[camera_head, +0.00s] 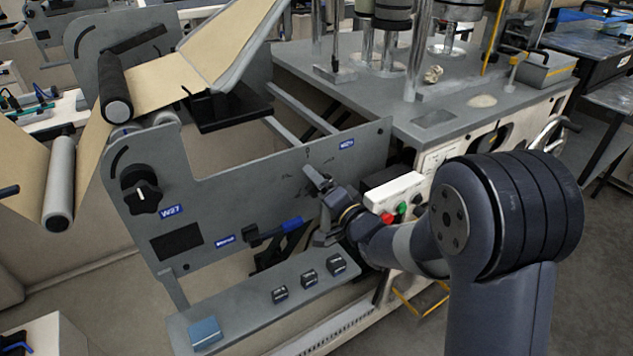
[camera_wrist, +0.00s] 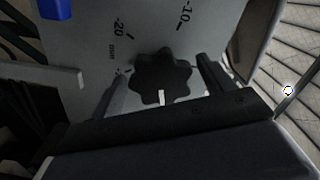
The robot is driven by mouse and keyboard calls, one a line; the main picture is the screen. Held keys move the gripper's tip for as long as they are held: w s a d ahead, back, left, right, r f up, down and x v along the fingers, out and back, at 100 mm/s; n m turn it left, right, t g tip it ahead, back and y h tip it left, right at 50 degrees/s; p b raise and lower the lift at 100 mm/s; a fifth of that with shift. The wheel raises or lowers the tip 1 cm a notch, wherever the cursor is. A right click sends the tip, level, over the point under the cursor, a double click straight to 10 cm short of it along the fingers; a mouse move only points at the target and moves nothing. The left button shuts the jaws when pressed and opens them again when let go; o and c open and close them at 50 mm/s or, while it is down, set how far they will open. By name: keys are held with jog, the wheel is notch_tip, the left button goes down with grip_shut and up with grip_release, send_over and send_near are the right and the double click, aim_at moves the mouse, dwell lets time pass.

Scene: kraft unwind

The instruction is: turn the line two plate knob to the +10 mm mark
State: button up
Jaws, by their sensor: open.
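The lobed black knob (camera_wrist: 162,72) shows in the wrist view on a grey plate (camera_wrist: 85,45). It sits between the two fingers of my open gripper (camera_wrist: 162,68), with a gap visible on both sides. A white pointer line shows at the knob's lower edge, towards my palm. Printed marks that look like "-20" and "-10", with "mm", stand above the knob; other marks are hidden. In the head view my gripper (camera_head: 325,190) is at the right part of the upright grey plate (camera_head: 235,185), and it hides this knob.
Another black knob (camera_head: 140,190) with a white pointer is at the plate's left, beside a blue W27 label (camera_head: 172,211). A blue-handled lever (camera_head: 292,224) is left of my gripper. A white button box (camera_head: 393,192) is close on the right. A shelf with several switches (camera_head: 280,294) lies below.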

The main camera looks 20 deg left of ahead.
jog(key=v, duration=0.9)
jog(key=x, duration=1.1)
